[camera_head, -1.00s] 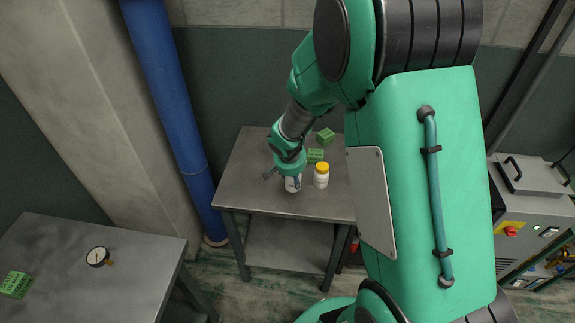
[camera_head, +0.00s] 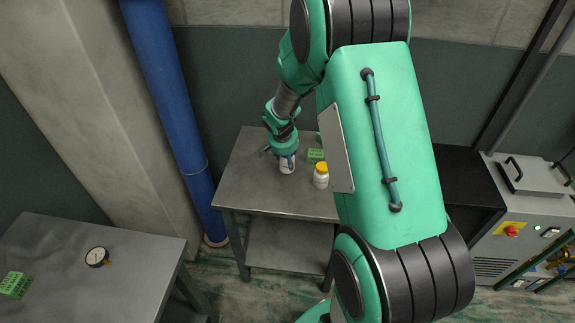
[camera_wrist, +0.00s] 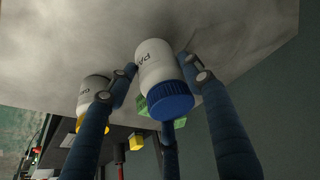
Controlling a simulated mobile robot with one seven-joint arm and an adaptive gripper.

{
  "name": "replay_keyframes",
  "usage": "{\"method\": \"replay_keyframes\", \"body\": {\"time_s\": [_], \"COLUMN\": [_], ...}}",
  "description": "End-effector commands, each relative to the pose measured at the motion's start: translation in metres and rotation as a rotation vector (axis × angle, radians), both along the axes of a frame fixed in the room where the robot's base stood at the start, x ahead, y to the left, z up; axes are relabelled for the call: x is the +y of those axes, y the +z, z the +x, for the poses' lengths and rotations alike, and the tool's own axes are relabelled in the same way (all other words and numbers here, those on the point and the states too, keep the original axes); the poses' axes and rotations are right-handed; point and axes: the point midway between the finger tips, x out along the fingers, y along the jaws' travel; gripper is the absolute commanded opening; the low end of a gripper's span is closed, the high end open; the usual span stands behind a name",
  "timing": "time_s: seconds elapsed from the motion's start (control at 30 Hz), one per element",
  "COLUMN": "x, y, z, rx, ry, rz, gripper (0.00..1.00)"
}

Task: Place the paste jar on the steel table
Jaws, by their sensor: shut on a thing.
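The paste jar (camera_wrist: 158,65) is a white jar with a blue lid and dark lettering that starts "PA". My gripper (camera_wrist: 162,88) has its blue-grey fingers closed around it in the wrist view. In the head view, my gripper (camera_head: 284,152) is over a grey steel table (camera_head: 255,190), and the white jar body (camera_head: 287,168) shows below it. I cannot tell whether the jar's base touches the tabletop. A second white jar, with a yellow lid (camera_head: 321,176), stands on the same table to the right, and it also shows in the wrist view (camera_wrist: 95,92).
A green block (camera_head: 316,156) lies behind the yellow-lidded jar. Another grey metal table (camera_head: 110,225) at the left holds a round gauge (camera_head: 97,257) and a green block (camera_head: 14,285). A blue pipe (camera_head: 165,90) rises beside the middle table. A grey machine (camera_head: 520,220) stands at right.

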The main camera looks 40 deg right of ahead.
Motion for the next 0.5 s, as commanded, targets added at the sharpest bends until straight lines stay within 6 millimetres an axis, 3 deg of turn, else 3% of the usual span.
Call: {"method": "replay_keyframes", "body": {"time_s": [0.27,0.5], "x": [0.0,0.0], "y": [-0.001,-0.024], "z": [0.0,-0.001], "rx": [0.0,0.002], "ry": [0.0,0.001], "rz": [0.0,0.001], "gripper": [0.15,0.15]}}
